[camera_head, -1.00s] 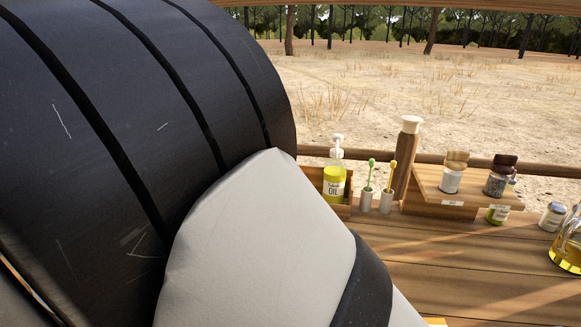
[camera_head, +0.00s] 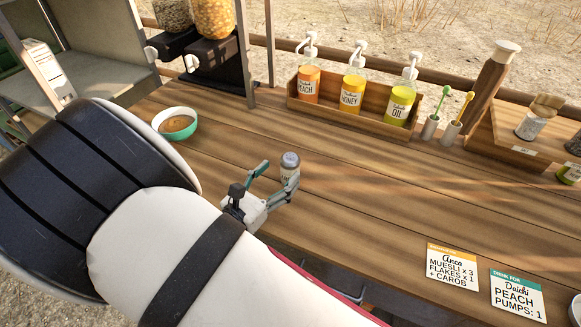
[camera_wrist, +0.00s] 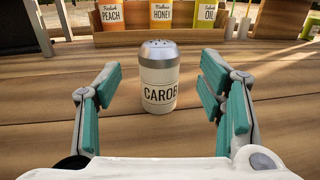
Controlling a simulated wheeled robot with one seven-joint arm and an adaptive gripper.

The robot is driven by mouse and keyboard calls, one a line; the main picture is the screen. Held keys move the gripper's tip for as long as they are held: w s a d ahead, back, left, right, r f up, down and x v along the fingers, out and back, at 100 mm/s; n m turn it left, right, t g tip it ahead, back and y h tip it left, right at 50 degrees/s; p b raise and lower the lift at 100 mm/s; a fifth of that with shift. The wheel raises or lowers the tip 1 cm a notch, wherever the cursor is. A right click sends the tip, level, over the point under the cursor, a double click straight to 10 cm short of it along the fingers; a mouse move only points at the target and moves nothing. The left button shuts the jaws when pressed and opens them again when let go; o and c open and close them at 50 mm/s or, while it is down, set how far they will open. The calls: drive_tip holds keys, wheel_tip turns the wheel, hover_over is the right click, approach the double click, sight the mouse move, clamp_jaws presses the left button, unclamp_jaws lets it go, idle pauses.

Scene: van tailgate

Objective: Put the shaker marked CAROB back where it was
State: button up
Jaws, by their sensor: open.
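The CAROB shaker (camera_wrist: 159,82) stands upright on the wooden counter, with a cream body and a grey perforated cap. It shows small in the head view (camera_head: 290,165), beside my fingers. My gripper (camera_wrist: 158,100) is open, with one teal-padded finger on each side of the shaker and visible gaps to both. In the head view my gripper (camera_head: 275,180) is low over the middle of the counter. A wooden riser (camera_head: 507,140) at the right holds a white-labelled shaker (camera_head: 532,124) with a tan top, above a small label.
A bowl of brown food (camera_head: 178,124) stands left of my gripper. A wooden box (camera_head: 345,117) with peach, honey and oil pump bottles is at the back. Two small cups with a green and a yellow utensil stand beside it. Order cards (camera_head: 453,266) lie front right. The middle counter is mostly clear.

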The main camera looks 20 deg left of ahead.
sight(284, 168)
drive_tip(key=shift+x, duration=2.95)
drive_tip(key=shift+f, duration=0.2)
drive_tip(key=shift+c, duration=0.4)
drive_tip(key=c, duration=1.3)
drive_tip(key=shift+r, duration=0.1)
